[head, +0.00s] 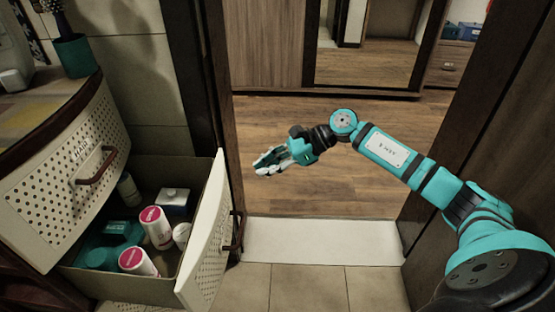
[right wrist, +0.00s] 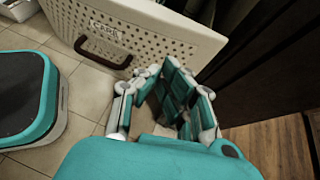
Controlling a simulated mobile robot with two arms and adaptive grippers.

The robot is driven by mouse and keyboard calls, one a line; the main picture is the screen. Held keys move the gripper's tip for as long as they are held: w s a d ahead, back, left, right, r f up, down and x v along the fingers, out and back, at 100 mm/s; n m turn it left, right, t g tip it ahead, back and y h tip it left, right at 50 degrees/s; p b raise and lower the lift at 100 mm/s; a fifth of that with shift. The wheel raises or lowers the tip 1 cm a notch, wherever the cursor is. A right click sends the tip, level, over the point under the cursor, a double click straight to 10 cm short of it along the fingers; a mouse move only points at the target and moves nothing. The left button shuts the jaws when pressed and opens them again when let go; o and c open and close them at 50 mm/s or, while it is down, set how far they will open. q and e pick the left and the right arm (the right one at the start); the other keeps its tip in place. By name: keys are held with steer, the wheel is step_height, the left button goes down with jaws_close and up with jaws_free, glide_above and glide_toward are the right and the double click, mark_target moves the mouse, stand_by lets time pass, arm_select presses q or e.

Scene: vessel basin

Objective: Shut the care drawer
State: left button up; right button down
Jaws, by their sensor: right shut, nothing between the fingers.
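The open drawer (head: 207,235) stands pulled out of the cabinet at the lower left in the head view, its perforated white front facing right. The front has a dark brown handle (head: 233,232). In the right wrist view the perforated drawer front (right wrist: 160,40) shows a label, hard to read but looking like CARE, and the handle (right wrist: 103,52). My right gripper (head: 266,164) is shut and empty, to the right of the drawer front and higher in the picture, apart from it. It also shows in the right wrist view (right wrist: 168,85). My left gripper is not in view.
Inside the drawer are white bottles with pink lids (head: 155,228), teal items (head: 122,232) and a small box (head: 174,200). An upper perforated front (head: 68,180) with a handle is above it. The doorway's dark frame (head: 222,110) rises behind the drawer. The tiled floor (head: 310,289) ahead is clear.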

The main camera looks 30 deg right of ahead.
mark_target(226, 184)
steer(key=a, duration=0.1)
steer(key=w+a+f, duration=0.1)
steer(key=a, duration=0.1)
steer(key=w+a, duration=0.1)
steer(key=a, duration=0.1)
steer(key=shift+w+a+f, duration=0.1)
steer(key=shift+a+f, duration=0.05)
steer(key=shift+f, duration=0.15)
steer(key=shift+w+a, duration=0.25)
steer(key=shift+a, duration=0.25)
steer(key=shift+a, duration=0.1)
